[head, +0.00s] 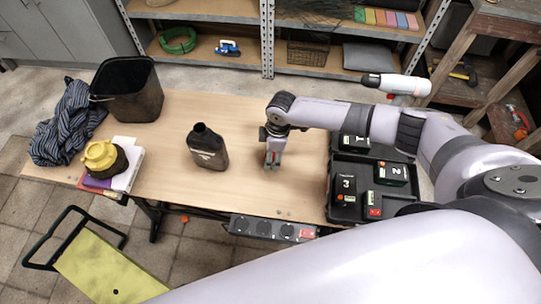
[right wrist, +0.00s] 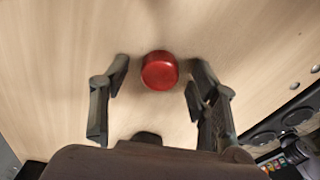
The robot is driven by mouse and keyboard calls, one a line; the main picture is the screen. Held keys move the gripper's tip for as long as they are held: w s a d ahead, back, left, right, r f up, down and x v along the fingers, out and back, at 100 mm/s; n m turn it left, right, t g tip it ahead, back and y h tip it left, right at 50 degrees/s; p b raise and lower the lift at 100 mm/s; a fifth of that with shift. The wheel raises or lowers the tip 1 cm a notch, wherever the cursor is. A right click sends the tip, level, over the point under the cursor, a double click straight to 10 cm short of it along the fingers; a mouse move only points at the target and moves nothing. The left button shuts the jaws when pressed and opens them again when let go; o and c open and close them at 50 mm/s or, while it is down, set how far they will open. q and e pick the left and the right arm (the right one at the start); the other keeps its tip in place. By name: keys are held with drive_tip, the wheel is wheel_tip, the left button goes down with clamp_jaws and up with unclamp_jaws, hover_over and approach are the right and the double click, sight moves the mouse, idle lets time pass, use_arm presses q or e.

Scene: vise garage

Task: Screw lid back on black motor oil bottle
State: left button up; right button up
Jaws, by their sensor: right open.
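The black motor oil bottle (head: 207,150) stands upright on the wooden table, left of my right gripper, with its dark neck uncovered. My right gripper (head: 273,162) points down at the table, apart from the bottle. In the right wrist view a round red lid (right wrist: 160,70) lies on the tabletop. My open right gripper (right wrist: 158,82) has its fingers on either side of the lid, with gaps on both sides. In the head view the gripper mostly hides the lid. My left gripper is not in view.
A black bin (head: 130,92), striped cloth (head: 68,125) and yellow-topped container (head: 103,156) on books crowd the table's left end. A black organizer (head: 343,210) sits at right. A power strip (head: 270,229) runs along the front edge. Wood between bottle and gripper is clear.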

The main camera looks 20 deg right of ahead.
drive_tip(key=shift+c, duration=0.3)
drive_tip(key=c, duration=0.7)
drive_tip(key=shift+r, duration=0.1)
wheel_tip(320, 180, up, 20)
drive_tip(key=shift+f+b, duration=0.1)
drive_tip(key=shift+b, duration=0.35)
